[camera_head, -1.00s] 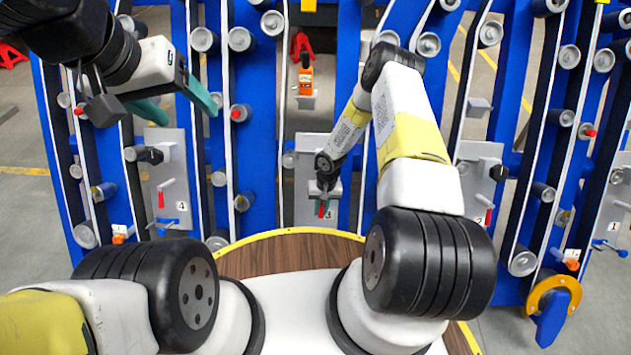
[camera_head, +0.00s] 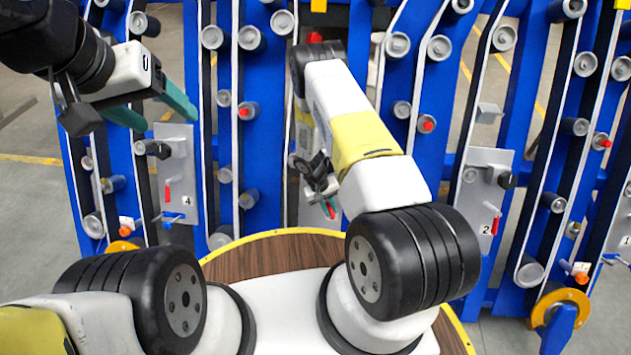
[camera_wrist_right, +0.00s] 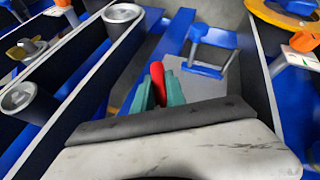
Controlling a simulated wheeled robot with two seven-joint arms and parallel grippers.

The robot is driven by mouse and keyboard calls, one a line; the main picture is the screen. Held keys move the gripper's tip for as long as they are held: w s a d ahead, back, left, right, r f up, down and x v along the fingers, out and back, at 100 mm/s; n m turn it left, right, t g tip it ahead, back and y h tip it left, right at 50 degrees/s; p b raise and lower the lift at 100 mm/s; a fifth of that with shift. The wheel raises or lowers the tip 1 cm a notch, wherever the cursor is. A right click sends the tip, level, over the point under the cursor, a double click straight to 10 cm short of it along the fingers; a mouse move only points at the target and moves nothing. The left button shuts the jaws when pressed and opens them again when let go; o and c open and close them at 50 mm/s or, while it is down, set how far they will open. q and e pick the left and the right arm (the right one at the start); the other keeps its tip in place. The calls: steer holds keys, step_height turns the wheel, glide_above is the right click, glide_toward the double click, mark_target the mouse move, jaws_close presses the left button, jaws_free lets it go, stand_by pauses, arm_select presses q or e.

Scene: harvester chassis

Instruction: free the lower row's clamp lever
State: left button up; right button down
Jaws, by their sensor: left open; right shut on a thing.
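My right gripper (camera_head: 330,208) is low in front of the panel numbered 3, which my right arm mostly covers. In the right wrist view its teal fingertips (camera_wrist_right: 158,92) are shut on a red lever (camera_wrist_right: 157,72), whose end sticks out beyond them. A blue handle on a bracket (camera_wrist_right: 213,45) stands just past it on the grey panel (camera_wrist_right: 228,75). My left gripper (camera_head: 152,108) is open and empty, in front of the upper left of panel 4 (camera_head: 181,150). Panel 4 has its own red lever (camera_head: 167,191) and a blue handle (camera_head: 172,218).
Blue uprights (camera_head: 230,130) carry several grey rollers and white belts around my work area. Panel 2 (camera_head: 482,200) stands to the right with a red lever (camera_head: 495,226). A round wooden top (camera_head: 270,258) with a yellow rim lies in front of me. Grey floor shows at far left.

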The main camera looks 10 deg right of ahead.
steer(key=shift+d, duration=0.1)
stand_by(0.4)
steer(key=c, duration=1.4)
jaws_free()
steer(key=shift+o, duration=0.2)
steer(key=shift+r, duration=0.1)
steer(key=v, duration=0.7)
steer(key=shift+a+r, duration=0.3)
steer(key=shift+a, duration=0.05)
